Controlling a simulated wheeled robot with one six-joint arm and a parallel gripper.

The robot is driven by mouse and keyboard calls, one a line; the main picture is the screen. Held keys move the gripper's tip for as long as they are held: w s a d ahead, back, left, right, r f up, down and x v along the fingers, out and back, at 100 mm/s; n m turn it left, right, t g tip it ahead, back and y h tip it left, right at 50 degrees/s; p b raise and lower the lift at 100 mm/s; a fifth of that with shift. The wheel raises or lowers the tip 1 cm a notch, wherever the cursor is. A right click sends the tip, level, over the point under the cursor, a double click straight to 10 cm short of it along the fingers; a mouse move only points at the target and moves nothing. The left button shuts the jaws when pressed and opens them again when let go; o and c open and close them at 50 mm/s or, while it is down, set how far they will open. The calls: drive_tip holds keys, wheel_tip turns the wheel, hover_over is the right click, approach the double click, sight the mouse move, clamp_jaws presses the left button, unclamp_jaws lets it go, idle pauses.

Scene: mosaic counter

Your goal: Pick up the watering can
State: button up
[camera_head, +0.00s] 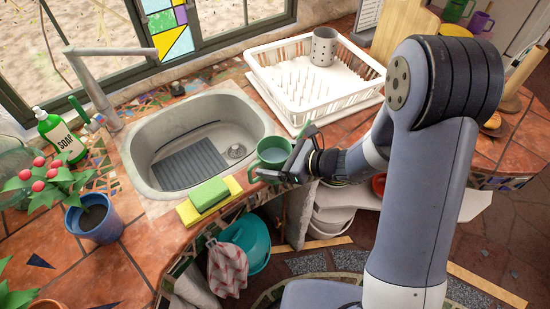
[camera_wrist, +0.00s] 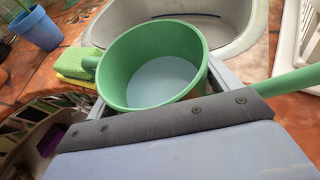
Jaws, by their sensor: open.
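The watering can (camera_head: 273,150) is green with an open round top and a pale bluish inside. It stands upright at the counter's front edge, just right of the sink. It fills the middle of the wrist view (camera_wrist: 150,65), with a green stub at its left and a long green spout or handle at its right. My gripper (camera_head: 290,162) is open at the near side of the can. In the wrist view its fingers reach forward on either side of the can's body. The can's lower part is hidden, and I cannot tell whether the fingers touch it.
The sink (camera_head: 222,108) lies behind and left of the can. Yellow and green sponges (camera_head: 208,197) lie left of it. A white dish rack (camera_head: 310,85) stands behind right. A blue plant pot (camera_head: 95,220) and a green soap bottle (camera_head: 60,138) are farther left.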

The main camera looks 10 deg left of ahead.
drive_tip(key=shift+r, duration=0.1)
drive_tip(key=c, duration=1)
